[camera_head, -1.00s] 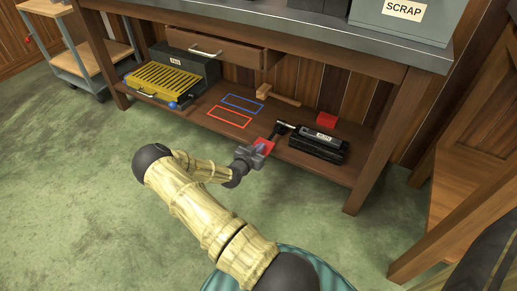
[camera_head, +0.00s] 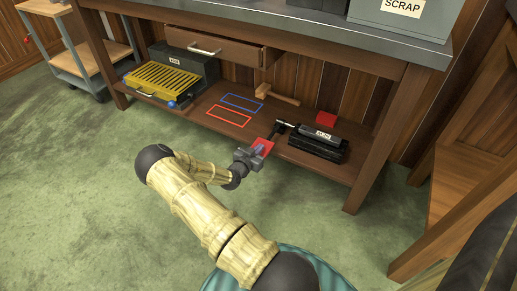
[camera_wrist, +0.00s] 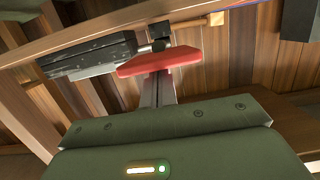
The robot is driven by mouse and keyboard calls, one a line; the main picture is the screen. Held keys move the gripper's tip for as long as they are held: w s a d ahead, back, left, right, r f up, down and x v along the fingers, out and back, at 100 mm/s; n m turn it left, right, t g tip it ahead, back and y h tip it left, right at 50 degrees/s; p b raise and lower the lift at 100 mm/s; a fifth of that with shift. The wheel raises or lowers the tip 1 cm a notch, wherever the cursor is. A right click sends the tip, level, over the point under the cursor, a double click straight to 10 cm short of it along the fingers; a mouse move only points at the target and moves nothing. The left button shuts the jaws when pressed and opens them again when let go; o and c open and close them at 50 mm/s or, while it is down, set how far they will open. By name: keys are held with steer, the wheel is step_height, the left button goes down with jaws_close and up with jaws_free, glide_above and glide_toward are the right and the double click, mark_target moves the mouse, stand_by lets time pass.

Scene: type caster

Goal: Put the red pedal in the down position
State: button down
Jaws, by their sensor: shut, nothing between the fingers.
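The red pedal (camera_head: 263,147) is at the front edge of the low shelf, on a dark arm from the black caster machine (camera_head: 316,150). My gripper (camera_head: 256,152) is at the pedal's near left side, with its fingers shut and empty. In the wrist view the pedal (camera_wrist: 160,60) lies right beyond the tips of my gripper (camera_wrist: 156,78), which its red edge partly hides. The fingertips look to be at or touching the pedal; exact contact is hard to tell. The machine's body (camera_wrist: 90,55) is to the left there.
A red block (camera_head: 326,119) lies behind the machine. Red (camera_head: 229,116) and blue (camera_head: 242,103) outlines mark bare shelf (camera_head: 200,122). A yellow-grilled unit (camera_head: 163,80) and a wooden mallet (camera_head: 276,94) are further left and back. A table leg (camera_head: 375,165) stands right. The front floor is open.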

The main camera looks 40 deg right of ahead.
steer(key=shift+s+p, duration=0.1)
steer(key=shift+p, duration=0.45)
step_height(320, 180, up, 4)
steer(key=p, duration=0.2)
steer(key=shift+a+r+p, duration=0.1)
steer(key=shift+a+p, duration=0.05)
steer(key=shift+p, duration=0.25)
steer(key=p+v, duration=0.4)
steer(key=v, duration=0.6)
steer(key=shift+f, duration=0.25)
